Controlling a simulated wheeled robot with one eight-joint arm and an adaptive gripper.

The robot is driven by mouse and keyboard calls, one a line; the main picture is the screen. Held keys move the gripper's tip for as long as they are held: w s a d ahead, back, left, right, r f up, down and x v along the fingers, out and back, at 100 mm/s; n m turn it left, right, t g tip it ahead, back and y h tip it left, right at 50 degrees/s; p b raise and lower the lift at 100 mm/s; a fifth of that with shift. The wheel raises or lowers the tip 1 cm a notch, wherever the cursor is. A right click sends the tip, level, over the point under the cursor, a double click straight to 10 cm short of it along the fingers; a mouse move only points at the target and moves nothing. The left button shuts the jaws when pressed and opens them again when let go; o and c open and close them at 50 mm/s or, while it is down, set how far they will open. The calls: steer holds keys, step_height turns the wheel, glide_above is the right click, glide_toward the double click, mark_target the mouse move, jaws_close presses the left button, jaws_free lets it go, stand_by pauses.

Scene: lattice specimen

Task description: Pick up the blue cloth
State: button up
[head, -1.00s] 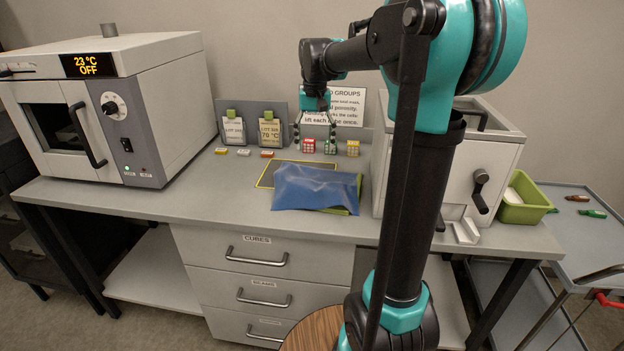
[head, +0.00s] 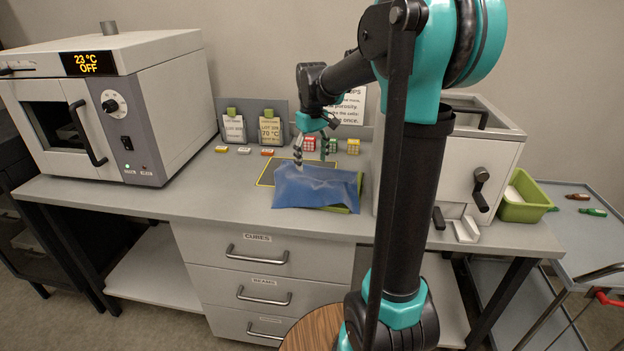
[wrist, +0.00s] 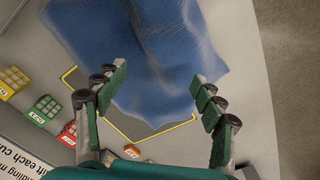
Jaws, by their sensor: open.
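The blue cloth (head: 314,188) lies crumpled on the bench, over part of a dark mat with a yellow outline (head: 266,178). Something green shows from under its right edge in the head view. My gripper (head: 312,155) is open and empty, pointing down above the cloth's back edge. In the wrist view the cloth (wrist: 140,50) fills the upper middle, beyond and between the open fingers of my gripper (wrist: 158,92). I cannot tell whether the fingertips touch the cloth.
Several small lattice cubes, one of them red (head: 309,144), stand behind the cloth. Two label cards (head: 270,131) lean at the back. An oven (head: 110,105) is at left and a white box machine (head: 470,160) at right.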

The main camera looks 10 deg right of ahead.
steer(key=shift+f, duration=2.1)
steer(key=shift+f, duration=0.15)
steer(key=shift+f, duration=0.1)
steer(key=c, duration=1.6)
steer(key=shift+s, duration=0.1)
step_height(320, 180, up, 12)
step_height(320, 180, up, 36)
stand_by(1.3)
